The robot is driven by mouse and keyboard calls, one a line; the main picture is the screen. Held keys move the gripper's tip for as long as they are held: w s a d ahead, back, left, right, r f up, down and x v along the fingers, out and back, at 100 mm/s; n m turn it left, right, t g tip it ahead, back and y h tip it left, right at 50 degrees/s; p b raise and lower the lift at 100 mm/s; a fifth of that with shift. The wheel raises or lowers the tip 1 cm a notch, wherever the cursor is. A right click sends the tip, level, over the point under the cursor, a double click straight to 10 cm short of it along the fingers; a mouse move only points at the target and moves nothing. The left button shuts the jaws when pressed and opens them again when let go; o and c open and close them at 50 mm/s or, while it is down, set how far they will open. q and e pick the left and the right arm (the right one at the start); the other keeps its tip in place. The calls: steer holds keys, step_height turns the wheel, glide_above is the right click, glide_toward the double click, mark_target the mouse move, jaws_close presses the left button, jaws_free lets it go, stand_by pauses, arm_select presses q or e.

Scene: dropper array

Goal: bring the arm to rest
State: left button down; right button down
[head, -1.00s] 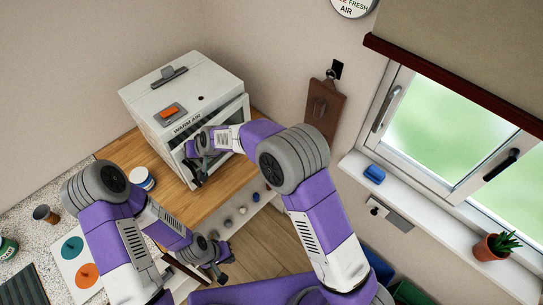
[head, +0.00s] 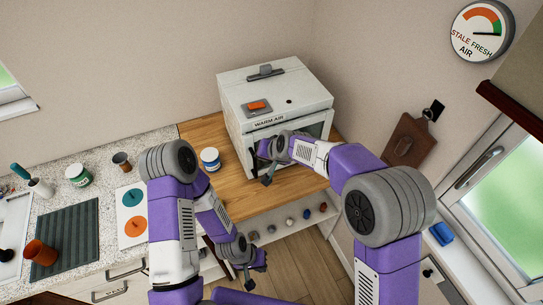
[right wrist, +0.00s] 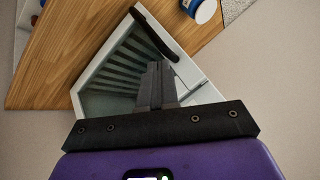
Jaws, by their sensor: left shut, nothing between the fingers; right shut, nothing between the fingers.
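My left gripper (head: 252,276) hangs low in the head view, in front of the wooden counter's front edge, with its fingers shut and empty. My right gripper (head: 267,180) is at the front of the white warm air cabinet (head: 262,92). It is shut and empty, and my right arm hides part of the cabinet's front. In the right wrist view the shut fingers (right wrist: 154,86) point at the white cabinet (right wrist: 105,75), which shows a ribbed grey surface and a dark curved handle (right wrist: 153,32). I cannot tell whether the fingers touch the cabinet.
A white jar with a blue label (head: 210,159) stands on the wooden counter (head: 238,190) left of the cabinet. A card with coloured discs (head: 131,225) and a dark ribbed mat (head: 66,242) lie at left. A cutting board (head: 407,141) hangs at right.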

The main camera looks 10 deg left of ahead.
steer(key=s+d+f+m+g+h+b, duration=0.1)
steer(key=s+d+f+b, duration=0.2)
steer(key=d+f, duration=0.6)
steer(key=s+d+f+m+g+h+b, duration=0.1)
steer(key=s+d+f+b, duration=0.35)
steer(key=f, duration=0.95)
steer(key=s+d+f+g+b, duration=0.1)
steer(key=s+d+f+b, duration=0.2)
steer(key=s+f, duration=0.6)
steer(key=s+d+f+m+g+b, duration=0.1)
steer(key=s+d+f+b, duration=0.2)
steer(key=s+d+f, duration=0.3)
steer(key=s+f, duration=0.3)
steer(key=shift+y, duration=0.4)
steer(key=shift+s+d, duration=0.1)
